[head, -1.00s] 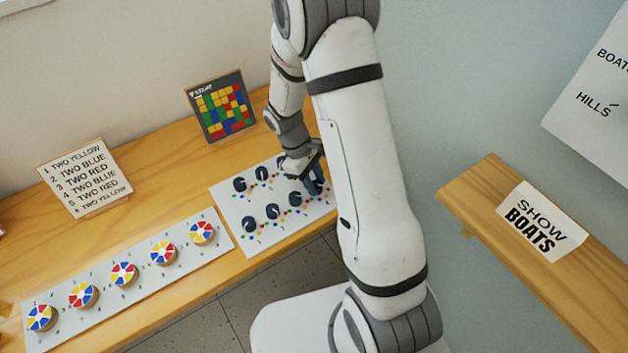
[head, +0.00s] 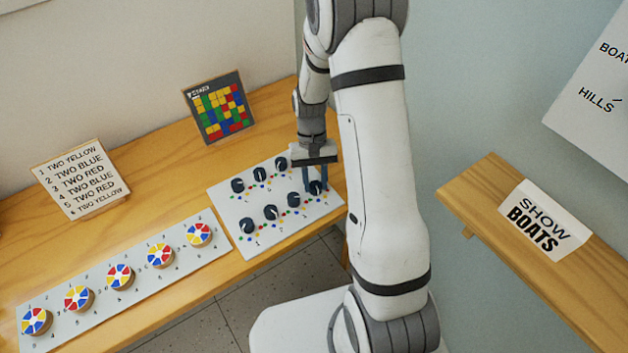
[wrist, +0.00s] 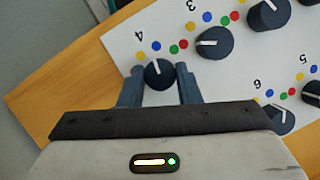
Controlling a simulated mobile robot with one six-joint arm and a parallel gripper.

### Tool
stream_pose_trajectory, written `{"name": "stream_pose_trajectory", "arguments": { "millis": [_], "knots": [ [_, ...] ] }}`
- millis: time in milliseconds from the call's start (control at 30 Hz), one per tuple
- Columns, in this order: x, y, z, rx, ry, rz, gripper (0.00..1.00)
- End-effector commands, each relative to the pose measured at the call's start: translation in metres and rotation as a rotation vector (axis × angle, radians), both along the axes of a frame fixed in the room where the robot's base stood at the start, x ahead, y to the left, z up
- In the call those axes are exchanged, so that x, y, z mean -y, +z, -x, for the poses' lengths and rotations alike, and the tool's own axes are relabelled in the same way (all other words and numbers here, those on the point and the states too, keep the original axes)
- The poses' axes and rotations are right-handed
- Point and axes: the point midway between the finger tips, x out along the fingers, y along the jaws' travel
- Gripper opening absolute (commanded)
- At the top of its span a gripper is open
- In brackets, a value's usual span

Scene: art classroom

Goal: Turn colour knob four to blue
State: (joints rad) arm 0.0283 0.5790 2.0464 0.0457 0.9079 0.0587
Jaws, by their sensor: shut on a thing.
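The knob board (head: 228,205) lies on the wooden table with two rows of dark knobs, each with coloured dots. Colour knob four (wrist: 158,75) is beside the printed 4 in the wrist view; it is at the front row's right end in the head view (head: 316,187). My gripper (wrist: 160,88) has one finger on each side of this knob and is shut on it. The knob's white pointer points up and slightly left in the wrist view, between the yellow dot (wrist: 140,55) and the blue dot (wrist: 156,46), apparently nearer blue.
Knob three (wrist: 214,43) is close to my right finger in the wrist view. A list card (head: 80,180) and a coloured grid picture (head: 219,107) stand on the table. A strip of colour wheels (head: 140,280) lies at the left. A shelf (head: 480,185) holds a SHOW BOATS card.

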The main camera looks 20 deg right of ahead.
Motion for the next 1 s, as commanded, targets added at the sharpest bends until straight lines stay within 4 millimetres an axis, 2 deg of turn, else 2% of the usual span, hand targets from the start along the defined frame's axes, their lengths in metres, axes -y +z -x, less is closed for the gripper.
{"name": "stream_pose_trajectory", "arguments": {
  "millis": [333, 900, 933, 1000],
  "knots": [
    [0.001, -0.0002, 0.0007, -0.001, -0.148, 0.0, 0.08],
    [0.0011, -0.0002, 0.0009, -0.001, -0.176, 0.0, 0.08],
    [0.0011, -0.0002, 0.0009, -0.001, -0.176, 0.0, 0.32],
    [0.0011, -0.0002, 0.0009, -0.001, -0.176, 0.0, 0.38]
  ]
}}
